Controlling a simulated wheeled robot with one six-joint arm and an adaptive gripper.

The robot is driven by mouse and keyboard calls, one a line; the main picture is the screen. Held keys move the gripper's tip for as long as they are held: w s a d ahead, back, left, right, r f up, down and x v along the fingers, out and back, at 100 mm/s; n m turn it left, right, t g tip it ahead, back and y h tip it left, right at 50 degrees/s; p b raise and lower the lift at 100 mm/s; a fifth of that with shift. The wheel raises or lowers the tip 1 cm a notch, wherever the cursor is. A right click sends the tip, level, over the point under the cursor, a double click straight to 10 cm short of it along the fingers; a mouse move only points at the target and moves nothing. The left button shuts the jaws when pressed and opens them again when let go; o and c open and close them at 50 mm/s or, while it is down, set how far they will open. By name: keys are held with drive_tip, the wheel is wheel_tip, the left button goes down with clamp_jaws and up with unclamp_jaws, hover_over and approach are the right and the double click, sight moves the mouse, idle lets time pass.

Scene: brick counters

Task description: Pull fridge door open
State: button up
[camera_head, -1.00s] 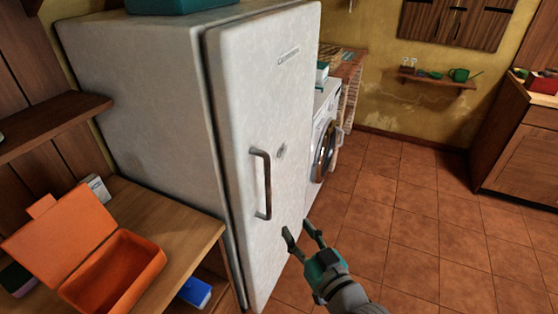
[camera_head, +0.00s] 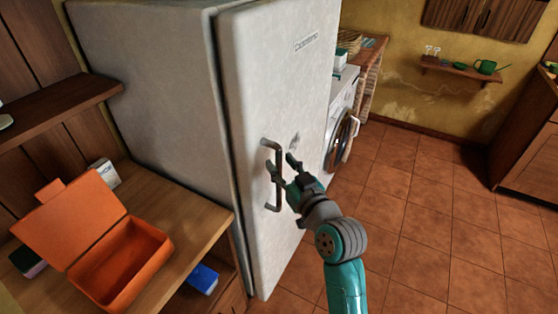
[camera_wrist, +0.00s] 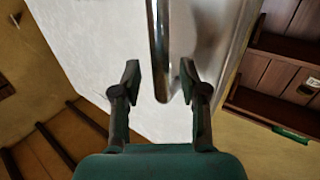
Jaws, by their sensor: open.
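The white fridge door (camera_head: 277,90) is shut against the fridge body (camera_head: 150,75). A grey metal handle (camera_head: 268,144) stands upright on the door, near its left edge. My gripper (camera_head: 281,162) is open at the handle, with its fingertips pointing at the door. In the wrist view the handle (camera_wrist: 160,50) runs down between the two open fingers of my gripper (camera_wrist: 160,78), with a gap on both sides. Whether the fingertips touch the door cannot be told.
An open orange box (camera_head: 120,260) sits on the wooden counter (camera_head: 180,205) left of the fridge. A blue item (camera_head: 203,279) lies on a shelf below. A washing machine (camera_head: 342,125) stands beyond the fridge. The tiled floor (camera_head: 430,230) on the right is clear.

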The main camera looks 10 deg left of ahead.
drive_tip(key=shift+x, duration=0.9)
clamp_jaws()
